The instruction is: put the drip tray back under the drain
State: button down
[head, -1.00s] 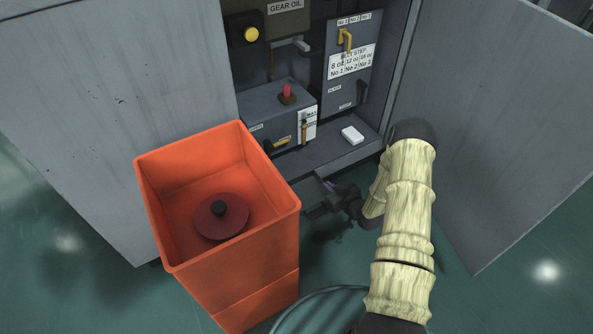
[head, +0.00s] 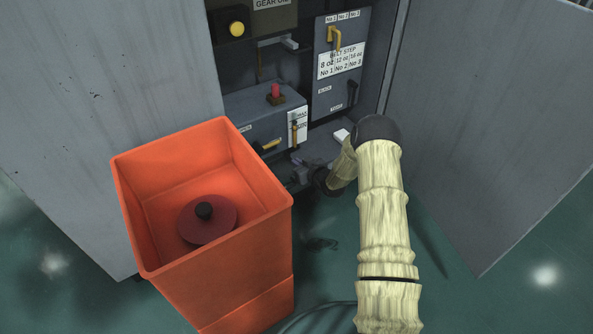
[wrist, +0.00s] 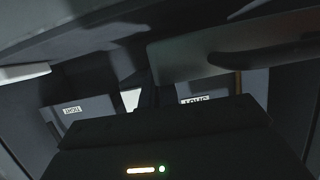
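My gripper (head: 304,172) is low at the front of the open cabinet, just right of the orange bin. Its fingertips are small and dark, and the bin's rim is close to them. I cannot tell whether it is open or shut on something. I cannot clearly pick out the drip tray in the head view. In the wrist view, a grey plate (wrist: 235,55) crosses the upper right; I cannot tell whether it is the tray. A grey tank (head: 262,112) has a yellow-handled valve (head: 268,145) low on its front. The space under it is partly hidden by the bin.
The orange bin (head: 205,235) stands close left of my arm, with a dark red disc (head: 222,222) in it. Open cabinet doors flank both sides.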

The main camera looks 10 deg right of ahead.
jog(key=shift+w+a, duration=0.1)
jog(key=shift+w, duration=0.05)
jog(key=f+b, duration=0.1)
jog(key=b, duration=0.1)
jog(key=f+b, duration=0.2)
jog(key=shift+w+a+f, duration=0.1)
jog(key=shift+w+f, duration=0.2)
jog(key=shift+w, duration=0.05)
jog(key=shift+r, duration=0.1)
jog(key=c, duration=2.1)
grip_release()
jog(key=shift+f, duration=0.2)
jog(key=o, duration=0.4)
jog(key=shift+r, duration=0.15)
